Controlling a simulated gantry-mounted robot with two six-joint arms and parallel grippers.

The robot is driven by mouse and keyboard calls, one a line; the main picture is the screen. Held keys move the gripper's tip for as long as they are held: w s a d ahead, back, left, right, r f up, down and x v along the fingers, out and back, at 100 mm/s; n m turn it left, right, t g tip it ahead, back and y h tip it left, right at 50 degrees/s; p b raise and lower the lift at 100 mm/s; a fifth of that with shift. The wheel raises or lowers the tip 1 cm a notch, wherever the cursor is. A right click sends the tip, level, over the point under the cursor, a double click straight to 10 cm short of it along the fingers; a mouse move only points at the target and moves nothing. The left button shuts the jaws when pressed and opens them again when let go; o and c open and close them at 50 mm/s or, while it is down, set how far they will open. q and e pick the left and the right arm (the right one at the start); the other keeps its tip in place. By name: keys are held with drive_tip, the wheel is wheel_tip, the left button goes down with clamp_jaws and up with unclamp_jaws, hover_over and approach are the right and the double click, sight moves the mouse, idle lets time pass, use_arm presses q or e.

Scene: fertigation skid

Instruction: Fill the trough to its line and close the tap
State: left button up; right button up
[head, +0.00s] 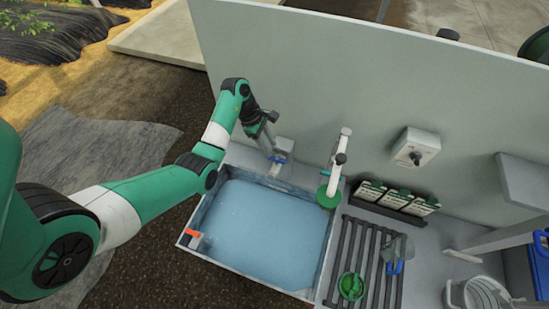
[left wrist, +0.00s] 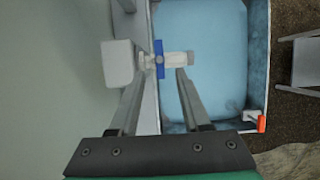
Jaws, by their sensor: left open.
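The trough (head: 246,274) is a grey rectangular basin against the panel, with pale blue water (head: 262,232) across it. I cannot make out a fill line. The tap (head: 284,146) is on the panel above the trough's back edge. In the left wrist view, its blue handle (left wrist: 159,58) and pale spout (left wrist: 180,58) show; whether water runs is unclear. My left gripper (head: 268,138) is open at the tap. In the left wrist view, its two fingers (left wrist: 162,80) reach toward the blue handle, one on each side. Contact cannot be told. My right gripper is not in view.
An orange lever (head: 193,233) is at the trough's front left corner. A white upright fixture with a green disc (head: 328,197) stands at its right. A grey control box (head: 415,148) is on the panel.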

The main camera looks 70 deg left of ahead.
sight(277, 158)
use_arm(q)
drive_tip(key=x, duration=0.5)
drive_tip(key=shift+f, duration=0.15)
clamp_jaws()
